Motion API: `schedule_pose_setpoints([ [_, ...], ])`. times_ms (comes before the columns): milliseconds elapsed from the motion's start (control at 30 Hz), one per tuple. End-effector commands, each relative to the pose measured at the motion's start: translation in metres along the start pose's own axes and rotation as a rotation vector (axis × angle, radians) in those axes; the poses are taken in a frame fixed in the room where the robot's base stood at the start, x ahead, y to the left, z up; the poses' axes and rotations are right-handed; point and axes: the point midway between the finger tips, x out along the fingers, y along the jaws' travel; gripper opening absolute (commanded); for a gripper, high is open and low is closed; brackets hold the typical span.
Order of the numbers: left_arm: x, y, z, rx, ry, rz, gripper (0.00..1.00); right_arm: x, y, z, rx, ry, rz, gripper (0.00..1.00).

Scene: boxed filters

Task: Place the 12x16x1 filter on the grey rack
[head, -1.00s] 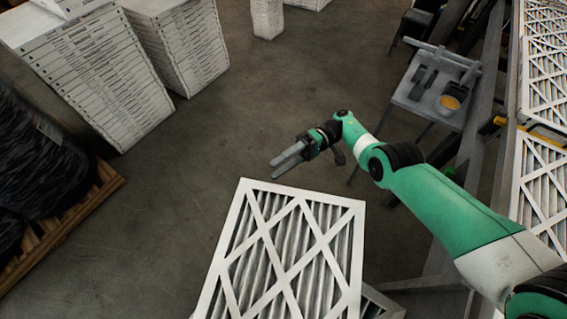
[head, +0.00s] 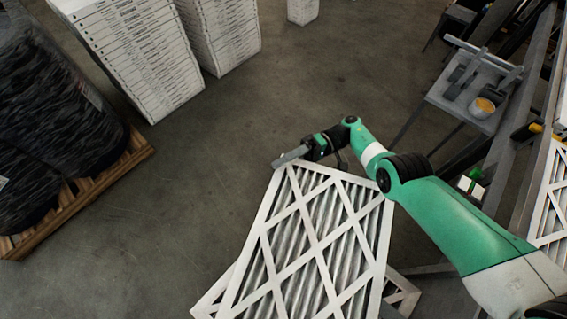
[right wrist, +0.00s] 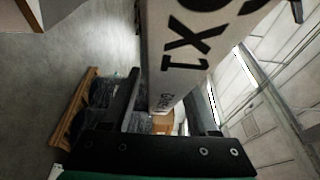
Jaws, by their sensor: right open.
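A white-framed pleated filter (head: 300,240) with a crossed lattice face lies at the bottom centre of the head view. Corners of another filter (head: 402,292) show beneath it. In the right wrist view the printed edge (right wrist: 178,50) of a filter shows large letters reading partly "X1"; the full size is cut off. My right gripper (head: 290,158) is at the filter's far left corner. Its open fingers (right wrist: 165,105) stand on either side of the printed edge in the wrist view. A grey metal frame (head: 522,135), possibly the rack, runs along the right. My left gripper is out of view.
White stacks of filters (head: 135,50) stand at upper left. A black-wrapped load (head: 50,110) sits on a wooden pallet (head: 95,200) at left. A small grey table (head: 465,100) with tools and an orange-filled cup is at upper right. The middle floor is clear.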

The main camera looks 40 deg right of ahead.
Motion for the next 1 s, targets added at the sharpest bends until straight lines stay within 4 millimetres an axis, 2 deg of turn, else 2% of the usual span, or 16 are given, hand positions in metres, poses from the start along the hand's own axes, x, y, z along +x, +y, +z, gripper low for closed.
schedule_pose_setpoints([
  [67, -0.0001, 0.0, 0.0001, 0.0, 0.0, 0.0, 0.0, -0.0001, 0.0, 0.0, 0.0, 0.0, 0.0, 0.56],
  [300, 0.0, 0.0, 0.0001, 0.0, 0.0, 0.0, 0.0, -0.0002, -0.0001, 0.0, 0.0, 0.0, 0.0, 0.13],
  [367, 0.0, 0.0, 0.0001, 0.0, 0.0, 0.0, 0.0, -0.0003, -0.0001, 0.0, 0.0, 0.0, 0.0, 0.02],
  [400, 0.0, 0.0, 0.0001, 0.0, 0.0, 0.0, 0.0, -0.0003, -0.0001, 0.0, 0.0, 0.0, 0.0, 0.0],
  [1000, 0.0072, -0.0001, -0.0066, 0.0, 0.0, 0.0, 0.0, -0.0012, -0.0011, 0.0071, 0.001, -0.004, 0.0, 0.0],
])
